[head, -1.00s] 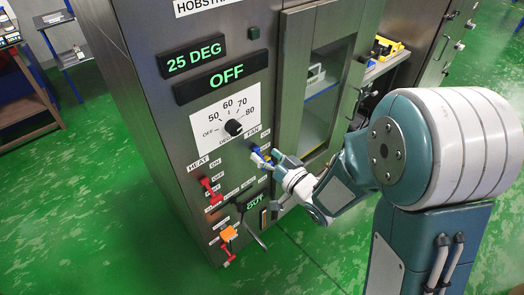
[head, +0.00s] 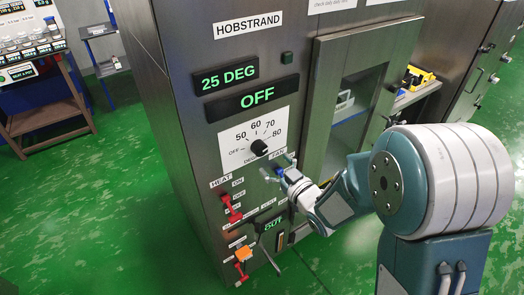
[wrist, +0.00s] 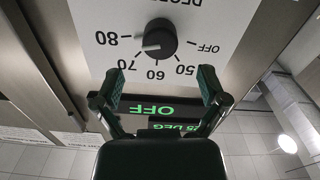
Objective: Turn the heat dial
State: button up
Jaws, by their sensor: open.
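The heat dial (head: 259,148) is a round black knob on a white scale plate (head: 240,139) marked OFF, 50, 60, 70 and 80. In the wrist view the dial (wrist: 160,38) appears upside down, just beyond my fingertips; a pale mark on it faces the 70 to 80 side. My gripper (wrist: 160,80) is open and empty, its two dark fingers spread below the knob in that view and apart from it. In the head view my gripper (head: 278,168) is in front of the panel, just below and right of the dial, partly covering the FAN area.
Green displays read 25 DEG (head: 227,82) and OFF (head: 256,95). A red HEAT switch handle (head: 232,208), a black lever (head: 263,240) and an orange-topped red handle (head: 243,256) lie lower on the panel. A windowed door (head: 347,105) stands right of the dial.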

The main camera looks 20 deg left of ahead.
aim_at(263, 152)
jog(key=x, duration=0.6)
jog(key=shift+a, duration=0.15)
jog(key=c, duration=1.1)
